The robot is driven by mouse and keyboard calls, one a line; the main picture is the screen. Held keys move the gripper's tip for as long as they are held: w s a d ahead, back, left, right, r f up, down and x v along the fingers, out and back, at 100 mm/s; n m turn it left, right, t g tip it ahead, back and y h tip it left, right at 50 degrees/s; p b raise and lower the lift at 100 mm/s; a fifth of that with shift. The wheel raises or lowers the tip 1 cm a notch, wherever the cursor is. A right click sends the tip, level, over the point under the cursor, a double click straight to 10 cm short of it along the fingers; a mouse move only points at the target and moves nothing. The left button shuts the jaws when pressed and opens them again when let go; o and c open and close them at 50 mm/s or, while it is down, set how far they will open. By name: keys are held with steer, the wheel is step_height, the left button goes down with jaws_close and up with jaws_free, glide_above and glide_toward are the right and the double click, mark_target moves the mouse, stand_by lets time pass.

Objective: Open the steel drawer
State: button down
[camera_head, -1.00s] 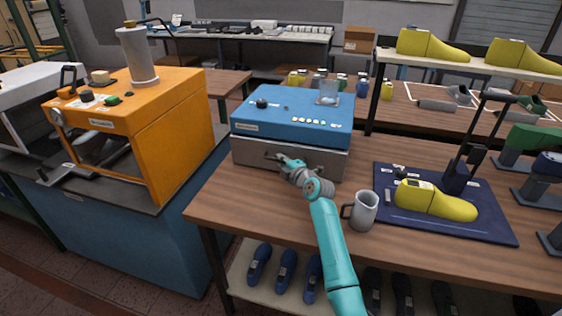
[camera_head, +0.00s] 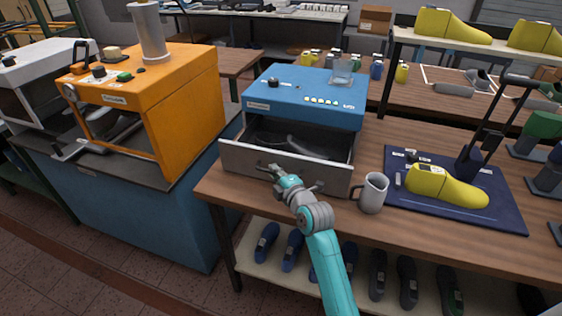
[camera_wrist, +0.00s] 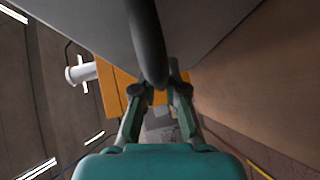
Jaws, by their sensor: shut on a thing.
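The steel drawer (camera_head: 240,158) sits under a blue-topped box (camera_head: 308,98) on the wooden table. It is pulled out, and its dark inside (camera_head: 300,138) shows, with a grey curved thing in it. My gripper (camera_head: 272,171) is at the drawer's front, shut on the dark bar handle. In the wrist view the handle (camera_wrist: 147,45) runs down between the fingers of my gripper (camera_wrist: 158,92), and the grey drawer front (camera_wrist: 90,25) fills the top. The finger pads are partly hidden behind the handle.
A grey mug (camera_head: 373,193) stands close to the drawer's right front corner. A yellow shoe last (camera_head: 445,187) lies on a dark blue mat (camera_head: 500,215) to the right. An orange machine (camera_head: 190,105) stands left, across a gap. Several shoes are on the shelf below.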

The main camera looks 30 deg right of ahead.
steer(key=shift+s+a, duration=0.85)
steer(key=shift+a, duration=0.2)
steer(key=c, duration=1.5)
jaws_free()
steer(key=s, duration=0.4)
steer(key=s+a+r, duration=0.1)
steer(key=s, duration=0.6)
steer(key=shift+s+a+r, duration=0.15)
steer(key=shift+s+r, duration=0.2)
steer(key=shift+s, duration=0.05)
